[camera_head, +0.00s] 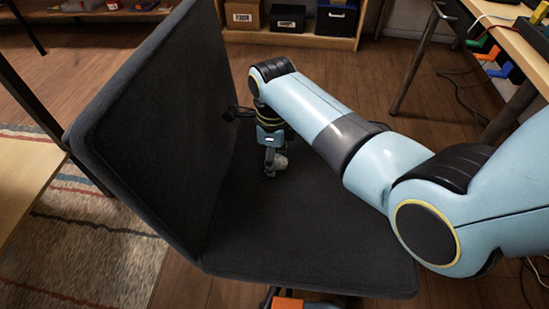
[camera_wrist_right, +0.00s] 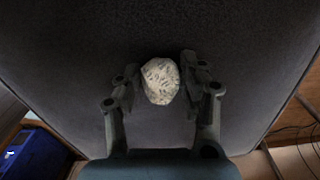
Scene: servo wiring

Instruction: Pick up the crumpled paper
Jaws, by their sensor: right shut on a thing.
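The crumpled paper (camera_wrist_right: 160,81) is a pale ball with dark print, between the two fingers of my right gripper (camera_wrist_right: 157,84) in the right wrist view. My right gripper is shut on it. In the head view the right gripper (camera_head: 272,165) points down over the dark chair seat, and the paper (camera_head: 281,162) shows as a small grey-white lump at its fingertips. I cannot tell whether the paper touches the seat. My left gripper is not in view.
The dark grey chair has a tall backrest (camera_head: 160,130) left of my right gripper and a wide seat (camera_head: 300,240) below it. A shelf (camera_head: 265,38) with boxes stands at the back. A wooden table (camera_head: 515,45) with coloured parts and cables is at the right.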

